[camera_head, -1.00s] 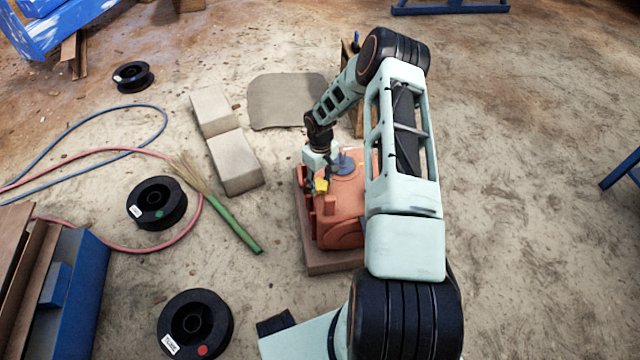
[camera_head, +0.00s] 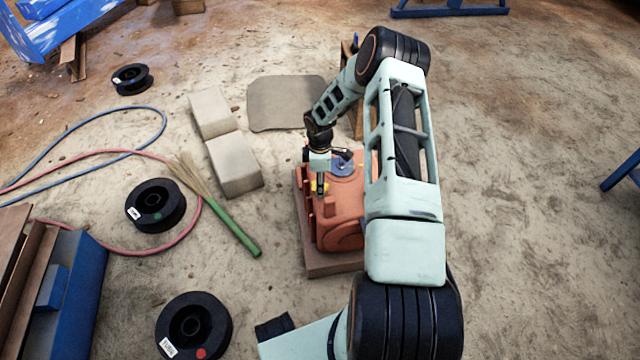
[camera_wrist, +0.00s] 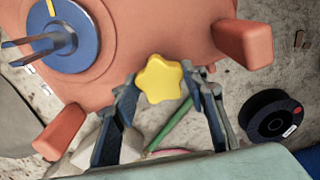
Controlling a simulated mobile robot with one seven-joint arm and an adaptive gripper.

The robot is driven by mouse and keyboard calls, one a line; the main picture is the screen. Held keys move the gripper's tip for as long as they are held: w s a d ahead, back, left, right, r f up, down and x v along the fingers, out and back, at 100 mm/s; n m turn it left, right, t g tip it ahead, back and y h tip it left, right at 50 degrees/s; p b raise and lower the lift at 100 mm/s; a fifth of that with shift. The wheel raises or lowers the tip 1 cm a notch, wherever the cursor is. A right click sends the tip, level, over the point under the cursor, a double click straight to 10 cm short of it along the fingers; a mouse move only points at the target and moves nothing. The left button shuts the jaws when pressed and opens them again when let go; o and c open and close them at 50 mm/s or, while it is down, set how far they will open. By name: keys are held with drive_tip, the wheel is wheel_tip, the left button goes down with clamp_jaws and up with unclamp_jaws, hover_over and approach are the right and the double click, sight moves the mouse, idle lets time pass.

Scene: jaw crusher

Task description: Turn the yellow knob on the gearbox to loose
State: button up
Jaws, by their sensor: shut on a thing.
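The yellow star-shaped knob (camera_wrist: 160,79) sits on the orange gearbox (camera_wrist: 150,30), between the fingertips of my gripper (camera_wrist: 162,88) in the wrist view. My gripper is shut on the knob, one finger on each side. In the head view the gearbox (camera_head: 342,217) rests on a brown base plate, and my gripper (camera_head: 321,188) points down at its left part. Only a small piece of the knob (camera_head: 326,187) shows there behind the fingers. A blue disc with a grey fitting (camera_wrist: 62,38) is on the gearbox top. I cannot read any loose mark.
Two pale blocks (camera_head: 236,163), a green-handled broom (camera_head: 233,228) and several black spools (camera_head: 156,205) lie left of the gearbox. Blue and red hoses (camera_head: 90,152) curve at far left. A grey mat (camera_head: 287,102) lies behind.

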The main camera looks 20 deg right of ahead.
drive_tip(key=shift+n, duration=0.6)
drive_tip(key=o, duration=1.2)
drive_tip(key=shift+c, duration=0.2)
drive_tip(key=shift+r, duration=0.1)
wheel_tip(320, 180, up, 12)
